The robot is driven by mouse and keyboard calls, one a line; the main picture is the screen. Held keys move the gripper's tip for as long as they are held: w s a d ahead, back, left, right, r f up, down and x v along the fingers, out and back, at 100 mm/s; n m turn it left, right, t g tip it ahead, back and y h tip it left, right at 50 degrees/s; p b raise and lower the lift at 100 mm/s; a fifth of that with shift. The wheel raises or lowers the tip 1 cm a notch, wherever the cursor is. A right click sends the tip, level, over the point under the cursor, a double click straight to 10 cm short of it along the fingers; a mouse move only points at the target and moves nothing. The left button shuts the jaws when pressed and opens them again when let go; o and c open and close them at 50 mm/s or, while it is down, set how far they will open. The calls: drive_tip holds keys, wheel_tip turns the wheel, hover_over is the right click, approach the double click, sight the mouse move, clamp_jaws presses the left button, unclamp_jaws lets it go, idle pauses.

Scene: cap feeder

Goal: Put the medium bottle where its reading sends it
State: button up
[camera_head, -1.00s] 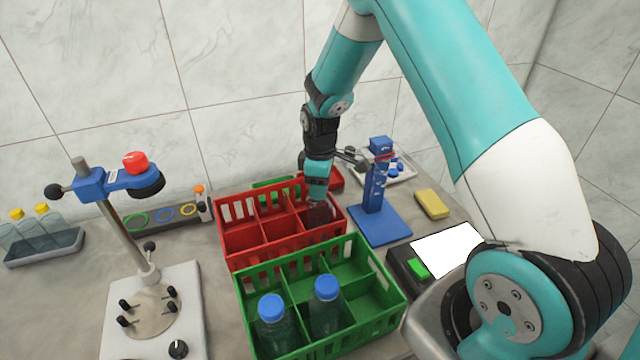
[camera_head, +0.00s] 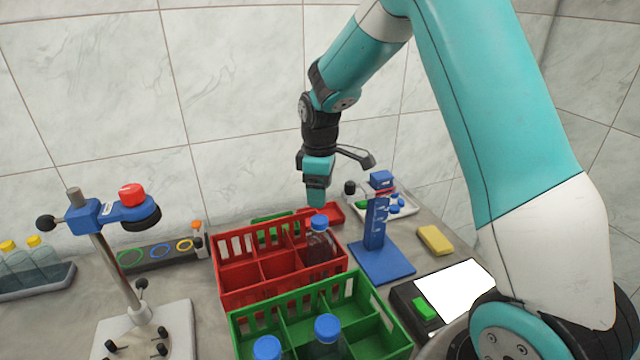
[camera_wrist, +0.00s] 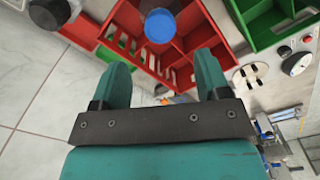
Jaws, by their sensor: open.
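Two more blue-capped bottles, one left (camera_head: 267,348) and one right (camera_head: 328,335), stand in the green crate (camera_head: 362,285). I cannot tell the bottles' sizes for sure, and no reading is legible.
A blue upright gauge stand (camera_head: 382,262) is right of the red crate, with a yellow sponge (camera_head: 435,240) beside it. A device with a white panel (camera_head: 455,292) is at right. A clamp stand with a red knob (camera_head: 131,194) and a tray of yellow-capped bottles (camera_head: 35,285) are at left.

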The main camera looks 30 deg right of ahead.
drive_tip(key=s+a+r+y, duration=0.1)
drive_tip(key=s+a+r, duration=0.8)
drive_tip(key=s+a+r+m+y, duration=0.1)
drive_tip(key=s+a, duration=0.3)
drive_tip(key=s, duration=0.5)
drive_tip(key=s+a+r+m+y, duration=0.1)
drive_tip(key=s+a+y, duration=0.1)
drive_tip(key=s+a, duration=0.3)
drive_tip(key=s, duration=0.4)
drive_tip(key=shift+s+a+r, duration=0.15)
drive_tip(key=shift+s+r, duration=0.2)
